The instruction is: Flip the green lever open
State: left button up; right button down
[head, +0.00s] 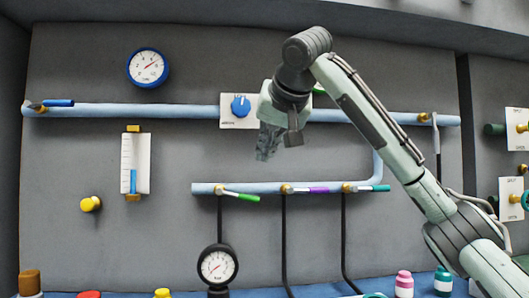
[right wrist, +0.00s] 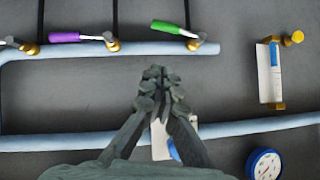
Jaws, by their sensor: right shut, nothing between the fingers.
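A green lever (head: 240,196) sits on a brass valve at the left end of the lower blue pipe (head: 265,188). It points right, slightly downward. It also shows in the right wrist view (right wrist: 174,28) near the top. A bit of another green part (head: 319,91) shows beside my right gripper at the upper pipe, mostly hidden. My right gripper (head: 267,146) is shut and empty, above and right of the lower green lever in the head view, apart from it. Its closed fingers (right wrist: 160,82) fill the middle of the right wrist view. My left gripper is out of view.
Purple (head: 318,190) and teal (head: 375,188) levers share the lower pipe. The upper pipe (head: 160,110) carries a blue lever (head: 58,103) and passes behind my gripper. A blue knob (head: 241,106), gauges and a flow tube (head: 134,164) are nearby.

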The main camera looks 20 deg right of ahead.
send_over(240, 196)
jog(key=s+d, duration=0.3)
notch_tip(240, 196, down, 4)
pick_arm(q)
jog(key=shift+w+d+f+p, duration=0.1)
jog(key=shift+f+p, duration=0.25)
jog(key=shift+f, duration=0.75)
pick_arm(e)
jog(key=shift+w+a+f, duration=0.15)
jog(key=shift+a+f, duration=0.05)
jog(key=shift+f, duration=0.75)
jog(key=shift+w+a+f, duration=0.15)
jog(key=shift+f, duration=0.75)
